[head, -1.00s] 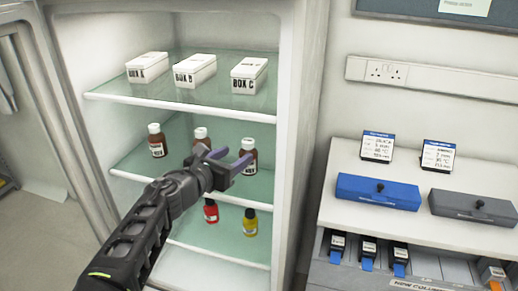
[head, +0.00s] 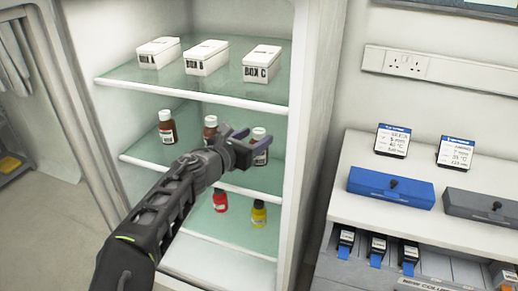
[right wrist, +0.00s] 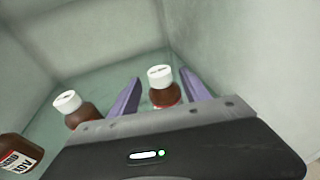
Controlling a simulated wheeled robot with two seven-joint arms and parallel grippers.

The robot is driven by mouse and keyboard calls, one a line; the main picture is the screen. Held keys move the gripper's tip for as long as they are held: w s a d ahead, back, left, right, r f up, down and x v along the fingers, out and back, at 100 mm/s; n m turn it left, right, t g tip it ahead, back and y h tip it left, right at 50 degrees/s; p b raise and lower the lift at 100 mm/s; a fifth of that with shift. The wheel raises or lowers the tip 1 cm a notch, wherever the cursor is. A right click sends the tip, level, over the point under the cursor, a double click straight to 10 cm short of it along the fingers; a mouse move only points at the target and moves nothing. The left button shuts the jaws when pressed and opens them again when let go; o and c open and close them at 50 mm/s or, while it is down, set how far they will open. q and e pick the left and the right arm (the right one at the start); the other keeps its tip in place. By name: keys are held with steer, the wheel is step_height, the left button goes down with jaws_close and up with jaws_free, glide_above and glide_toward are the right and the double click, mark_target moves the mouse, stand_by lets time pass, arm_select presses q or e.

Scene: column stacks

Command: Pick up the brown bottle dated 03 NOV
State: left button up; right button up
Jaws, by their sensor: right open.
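Three brown bottles with white caps stand on the fridge's middle shelf: a left one (head: 167,127), a middle one (head: 210,131) and a right one (head: 261,157). The dates on their labels are too small or hidden to read in the head view. My right gripper (head: 252,138) is open in front of the right bottle and partly covers it. In the right wrist view that bottle (right wrist: 163,93) stands upright between the two purple fingers. The middle bottle (right wrist: 82,115) and the left bottle (right wrist: 18,152) are outside them, to the left. My left gripper is not in view.
The upper shelf (head: 190,92) with three white boxes is above my gripper. A red bottle (head: 220,202) and a yellow bottle (head: 259,214) stand on the shelf below. The fridge's right wall (head: 318,130) is close to the right bottle.

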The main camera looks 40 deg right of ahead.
mark_target(263, 132)
steer(key=p+x, duration=0.1)
steer(key=x, duration=0.3)
steer(key=shift+s+d+r, duration=0.1)
steer(key=shift+d+r, duration=0.05)
steer(key=shift+w+d, duration=0.25)
steer(key=shift+d, duration=0.2)
steer(key=shift+c, duration=0.2)
steer(key=shift+f, duration=0.25)
jaws_close()
stand_by(0.3)
